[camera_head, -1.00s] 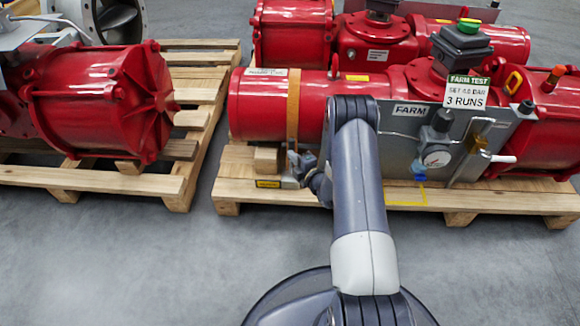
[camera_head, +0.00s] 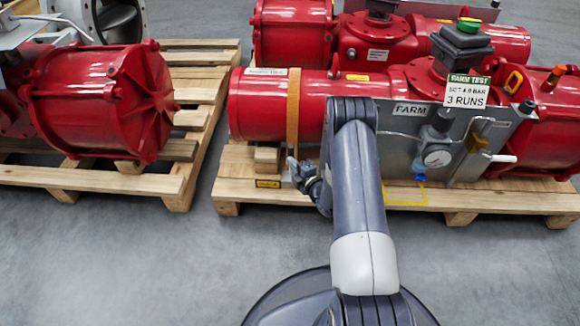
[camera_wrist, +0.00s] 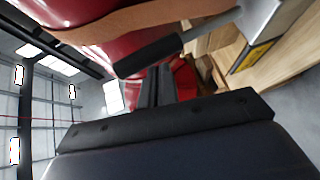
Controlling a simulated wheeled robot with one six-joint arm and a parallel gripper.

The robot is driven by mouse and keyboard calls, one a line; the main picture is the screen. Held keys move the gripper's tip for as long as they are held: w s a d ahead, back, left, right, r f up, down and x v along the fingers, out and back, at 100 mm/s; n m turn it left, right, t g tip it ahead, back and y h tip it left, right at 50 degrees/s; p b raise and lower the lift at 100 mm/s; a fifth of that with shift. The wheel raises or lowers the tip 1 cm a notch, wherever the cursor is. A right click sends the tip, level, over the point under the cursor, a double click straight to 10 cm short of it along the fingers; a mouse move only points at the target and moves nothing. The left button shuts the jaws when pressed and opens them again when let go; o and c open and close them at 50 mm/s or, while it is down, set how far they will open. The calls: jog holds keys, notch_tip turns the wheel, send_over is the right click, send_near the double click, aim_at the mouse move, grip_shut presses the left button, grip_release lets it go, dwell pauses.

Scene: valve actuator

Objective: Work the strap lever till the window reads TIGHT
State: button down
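An orange-brown strap (camera_head: 293,110) runs around the red cylinder (camera_head: 262,105) on the right pallet. It also crosses the top of the wrist view (camera_wrist: 150,18). My gripper (camera_head: 298,172) is low at the strap's lower end, in front of the cylinder. In the wrist view, a dark bar (camera_wrist: 148,55), perhaps the lever's grip, lies just ahead of my gripper (camera_wrist: 158,88). I cannot tell whether the fingers hold it. I cannot read any window text.
A grey panel (camera_head: 398,127) with a gauge (camera_head: 437,157) stands right of my arm. A second red actuator (camera_head: 100,100) rests on the left pallet (camera_head: 110,180). Grey floor (camera_head: 120,265) is clear in front.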

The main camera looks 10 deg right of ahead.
jog(key=shift+s+a+f+b, duration=0.15)
jog(key=shift+s+a+f, duration=0.15)
jog(key=shift+s, duration=0.4)
jog(key=shift+s+a+f+b, duration=0.15)
jog(key=shift+s+f, duration=0.2)
jog(key=shift+s, duration=0.4)
jog(key=shift+s+a+f+b, duration=0.15)
jog(key=shift+s+a+f, duration=0.15)
jog(key=shift+s, duration=0.4)
jog(key=shift+s+a+f+b, duration=0.2)
jog(key=shift+s+f, duration=0.1)
jog(key=shift+s, duration=0.45)
jog(key=shift+s+a+f+b, duration=0.25)
jog(key=shift+s+f, duration=0.1)
jog(key=shift+s, duration=0.35)
jog(key=shift+s+a+f+b, duration=0.2)
jog(key=shift+s+f, duration=0.1)
jog(key=shift+s, duration=0.45)
jog(key=shift+w, duration=0.1)
jog(key=shift+w+d+r+p, duration=0.2)
jog(key=shift+w+r, duration=0.05)
jog(key=shift+w, duration=0.3)
jog(key=shift+w+d+r+p, duration=0.15)
jog(key=shift+w+r+p, duration=0.1)
jog(key=shift+w, duration=0.25)
